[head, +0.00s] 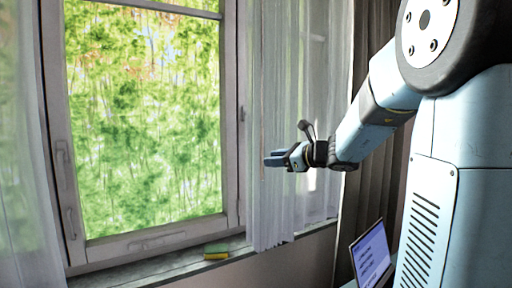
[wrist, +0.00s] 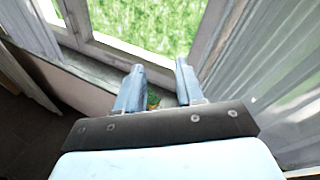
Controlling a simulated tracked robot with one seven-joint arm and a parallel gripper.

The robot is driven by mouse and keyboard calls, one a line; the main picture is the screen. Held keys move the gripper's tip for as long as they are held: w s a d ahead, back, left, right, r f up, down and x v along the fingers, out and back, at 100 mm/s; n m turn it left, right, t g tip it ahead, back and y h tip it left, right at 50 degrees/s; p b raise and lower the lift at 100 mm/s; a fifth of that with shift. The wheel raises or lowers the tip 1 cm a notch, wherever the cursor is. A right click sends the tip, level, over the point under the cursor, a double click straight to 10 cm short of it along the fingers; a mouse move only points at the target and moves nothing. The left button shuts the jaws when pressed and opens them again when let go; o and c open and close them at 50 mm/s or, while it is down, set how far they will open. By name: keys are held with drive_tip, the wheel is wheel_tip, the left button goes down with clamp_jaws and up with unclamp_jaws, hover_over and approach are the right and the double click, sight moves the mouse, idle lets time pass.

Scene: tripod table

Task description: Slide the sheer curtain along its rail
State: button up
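The right sheer curtain (head: 283,90) hangs gathered in pale folds beside the window's right frame. A thin tan upright strip (head: 262,140) shows near its left edge. My gripper (head: 268,158) overlaps this curtain in the head view, pointing left; whether it touches the cloth I cannot tell. In the wrist view, my gripper (wrist: 159,72) has its two blue fingers apart, with no cloth visible between them. The same curtain fills the right side there (wrist: 275,85). Another sheer curtain (head: 20,170) hangs at the far left; pale cloth also shows at the wrist view's upper left. The rail is out of view.
The window (head: 140,120) is shut, with a handle on its left frame. A green and yellow sponge (head: 216,252) lies on the sill (head: 165,272). A dark curtain (head: 375,180) hangs at the right, and an open laptop (head: 372,255) stands low in front of it.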

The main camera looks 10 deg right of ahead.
sight(261, 145)
drive_tip(key=w+d+r+m+t+h, duration=0.1)
drive_tip(key=w+d+m+t, duration=0.2)
drive_tip(key=w+d+m, duration=0.35)
drive_tip(key=shift+n+t, duration=0.25)
drive_tip(key=shift+t, duration=0.05)
drive_tip(key=x, duration=1.3)
drive_tip(key=shift+w, duration=0.2)
drive_tip(key=shift+c, duration=0.3)
clamp_jaws()
